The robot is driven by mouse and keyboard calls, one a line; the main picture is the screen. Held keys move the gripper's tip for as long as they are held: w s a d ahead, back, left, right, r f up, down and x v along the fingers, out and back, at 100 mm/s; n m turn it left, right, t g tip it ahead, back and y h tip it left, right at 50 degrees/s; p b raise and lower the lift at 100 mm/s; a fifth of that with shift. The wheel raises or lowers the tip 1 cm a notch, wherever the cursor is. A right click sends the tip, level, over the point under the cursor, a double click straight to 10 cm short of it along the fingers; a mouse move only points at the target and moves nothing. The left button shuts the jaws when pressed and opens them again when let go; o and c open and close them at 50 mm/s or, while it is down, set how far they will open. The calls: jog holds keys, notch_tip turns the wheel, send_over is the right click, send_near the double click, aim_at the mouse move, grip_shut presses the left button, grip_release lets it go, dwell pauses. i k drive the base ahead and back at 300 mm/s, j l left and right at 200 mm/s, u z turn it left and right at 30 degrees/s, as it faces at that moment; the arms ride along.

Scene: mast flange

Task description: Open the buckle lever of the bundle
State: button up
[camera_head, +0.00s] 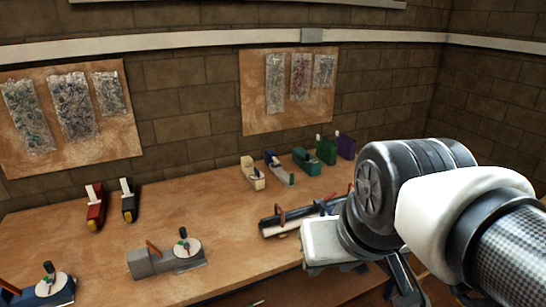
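A bundle of dark, long rods (292,214) lies on the wooden workbench in the head view, with orange-brown bands around it. Its right part is hidden behind my arm, and I cannot make out the buckle lever clearly. My gripper's white body (322,241) is in front of the bundle, at the bench's front edge.
The workbench (85,245) carries a grey device (152,262) and a blue device (45,290) at the front left. Red (95,212) and black (129,205) tools stand behind. Several coloured dispensers (305,160) line the back. Bare bench lies left of the bundle.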

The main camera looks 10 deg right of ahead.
aim_at(333, 193)
jog(key=i+l+z, duration=0.25)
jog(key=i+z, duration=0.2)
jog(key=i+l+u, duration=0.2)
jog(key=i+l, duration=0.15)
jog(key=i+l+u, duration=0.2)
jog(key=i+l, duration=0.15)
jog(key=l, duration=0.15)
